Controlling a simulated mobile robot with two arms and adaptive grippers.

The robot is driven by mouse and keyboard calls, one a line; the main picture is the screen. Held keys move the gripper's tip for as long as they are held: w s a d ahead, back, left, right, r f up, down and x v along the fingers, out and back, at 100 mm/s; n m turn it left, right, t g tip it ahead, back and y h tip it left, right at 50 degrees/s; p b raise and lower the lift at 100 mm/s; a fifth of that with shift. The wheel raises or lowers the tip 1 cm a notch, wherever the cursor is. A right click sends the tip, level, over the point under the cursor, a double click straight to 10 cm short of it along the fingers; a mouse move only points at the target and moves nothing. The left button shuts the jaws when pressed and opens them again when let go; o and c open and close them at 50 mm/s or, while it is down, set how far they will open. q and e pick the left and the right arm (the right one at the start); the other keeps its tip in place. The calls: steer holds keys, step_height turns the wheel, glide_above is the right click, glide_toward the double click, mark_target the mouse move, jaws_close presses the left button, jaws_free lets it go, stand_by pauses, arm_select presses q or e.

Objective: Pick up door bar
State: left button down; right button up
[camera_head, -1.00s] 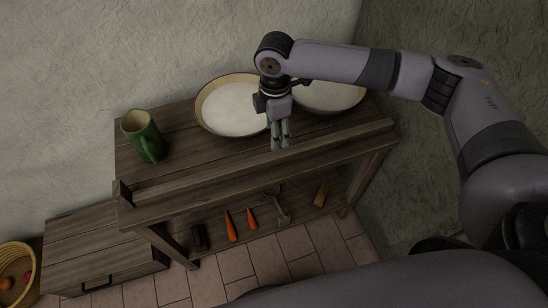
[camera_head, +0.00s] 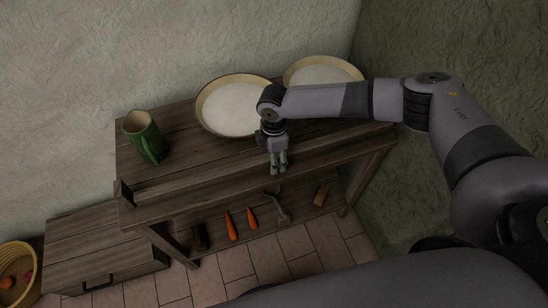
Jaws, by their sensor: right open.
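A long dark wooden bar (camera_head: 205,176), which looks like the door bar, lies along the front edge of the wooden table (camera_head: 185,126). Its colour is close to the tabletop, so its outline is hard to make out. My right gripper (camera_head: 278,171) points down with its fingers open, at the front edge over the middle of the bar. Its fingertips overlap the bar in the picture; I cannot tell whether they touch it. My left gripper is not in view.
A green mug (camera_head: 146,137) and two wide bowls (camera_head: 232,106) (camera_head: 322,74) stand behind the bar. Carrots (camera_head: 231,226) and a metal tool (camera_head: 279,206) lie on the lower shelf. A drawer chest (camera_head: 90,250) and basket (camera_head: 16,270) are at left.

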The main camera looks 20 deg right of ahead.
steer(key=shift+c, duration=0.2)
jaws_close()
stand_by(0.4)
steer(key=shift+r, duration=0.1)
